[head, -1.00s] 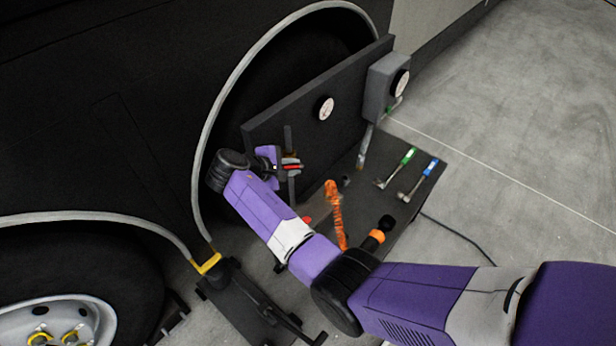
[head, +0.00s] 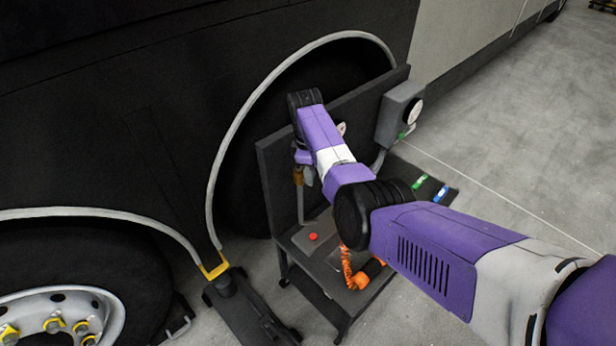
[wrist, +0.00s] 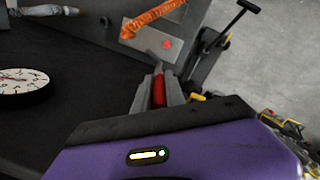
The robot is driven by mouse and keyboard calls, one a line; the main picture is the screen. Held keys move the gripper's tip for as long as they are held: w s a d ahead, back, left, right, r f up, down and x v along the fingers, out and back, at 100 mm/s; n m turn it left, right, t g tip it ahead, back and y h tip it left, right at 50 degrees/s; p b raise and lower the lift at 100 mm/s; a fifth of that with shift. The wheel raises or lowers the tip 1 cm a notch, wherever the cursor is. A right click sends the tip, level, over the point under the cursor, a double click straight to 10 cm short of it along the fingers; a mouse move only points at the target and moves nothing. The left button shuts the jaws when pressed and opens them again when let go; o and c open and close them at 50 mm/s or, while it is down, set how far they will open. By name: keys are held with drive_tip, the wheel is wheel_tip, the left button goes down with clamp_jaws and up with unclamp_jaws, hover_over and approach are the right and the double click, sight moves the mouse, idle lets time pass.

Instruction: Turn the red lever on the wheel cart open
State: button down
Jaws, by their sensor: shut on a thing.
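The red lever (wrist: 158,94) shows in the wrist view between the two grey fingers of my gripper (wrist: 159,82). The fingers are shut on it, and it lies lengthwise between them. In the head view my gripper (head: 307,173) is in front of the upright dark panel (head: 275,160) of the wheel cart, left of its middle. The lever is hidden by my arm there. A brass-coloured fitting on a pipe (head: 299,176) shows just left of the fingers.
A grey box with a gauge (head: 392,118) is at the panel's right end. A jack (head: 245,310) stands on the floor at left.

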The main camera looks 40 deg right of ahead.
drive_tip(key=shift+d+y, duration=0.25)
drive_tip(key=shift+y, duration=0.25)
drive_tip(key=c, duration=1.4)
unclamp_jaws()
drive_tip(key=shift+r+b, duration=0.4)
drive_tip(key=shift+r, duration=3.45)
drive_tip(key=shift+d, duration=0.1)
